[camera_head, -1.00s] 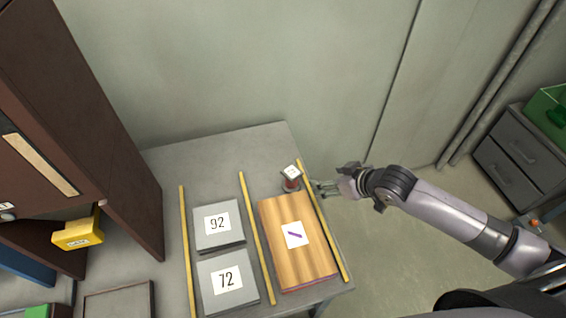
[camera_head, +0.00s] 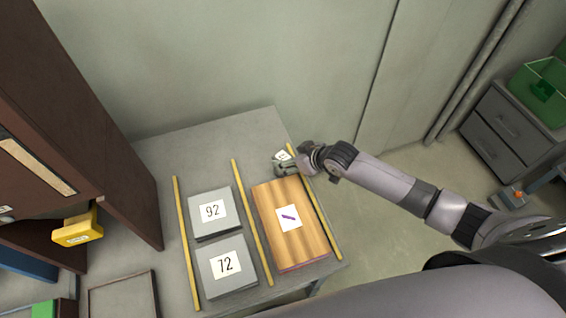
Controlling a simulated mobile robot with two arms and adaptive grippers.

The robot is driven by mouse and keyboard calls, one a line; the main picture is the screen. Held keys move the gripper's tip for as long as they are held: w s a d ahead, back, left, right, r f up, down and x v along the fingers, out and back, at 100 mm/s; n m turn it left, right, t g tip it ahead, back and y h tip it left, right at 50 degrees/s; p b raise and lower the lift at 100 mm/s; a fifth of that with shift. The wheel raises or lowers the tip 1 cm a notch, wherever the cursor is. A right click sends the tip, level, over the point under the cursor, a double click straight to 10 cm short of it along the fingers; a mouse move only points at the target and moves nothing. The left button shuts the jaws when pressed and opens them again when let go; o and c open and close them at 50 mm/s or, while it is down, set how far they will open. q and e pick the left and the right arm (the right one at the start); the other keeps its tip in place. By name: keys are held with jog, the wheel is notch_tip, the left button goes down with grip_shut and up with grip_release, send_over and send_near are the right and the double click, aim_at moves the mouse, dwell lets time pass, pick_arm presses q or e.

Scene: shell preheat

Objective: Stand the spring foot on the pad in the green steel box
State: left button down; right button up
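A small upright piece with a white label on top (camera_head: 282,155), which looks like the spring foot, stands at the back right of the grey table, behind the wooden block. My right gripper (camera_head: 284,166) is at this piece, its fingers covering most of it. I cannot tell whether the fingers are closed on it. The green box (camera_head: 538,88) is at the right edge, on a grey drawer cabinet; a darker green patch (camera_head: 543,91) shows in it, perhaps the pad. My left gripper is not in view.
A wooden block (camera_head: 306,236) and grey blocks labelled 92 (camera_head: 226,224) and 72 (camera_head: 239,281) lie between yellow strips (camera_head: 246,205). A brown shelf (camera_head: 85,95) stands at left with a yellow box (camera_head: 78,230).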

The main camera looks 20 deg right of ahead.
aim_at(283, 157)
jog(key=shift+w+a+f, duration=0.15)
jog(key=shift+w+f, duration=0.05)
jog(key=shift+w, duration=0.1)
jog(key=shift+p+x, duration=0.45)
jog(key=shift+x, duration=1.85)
jog(key=shift+s, duration=0.1)
jog(key=shift+c, duration=0.2)
grip_shut()
jog(key=shift+r, duration=0.1)
notch_tip(283, 157, up, 20)
jog(key=b, duration=0.2)
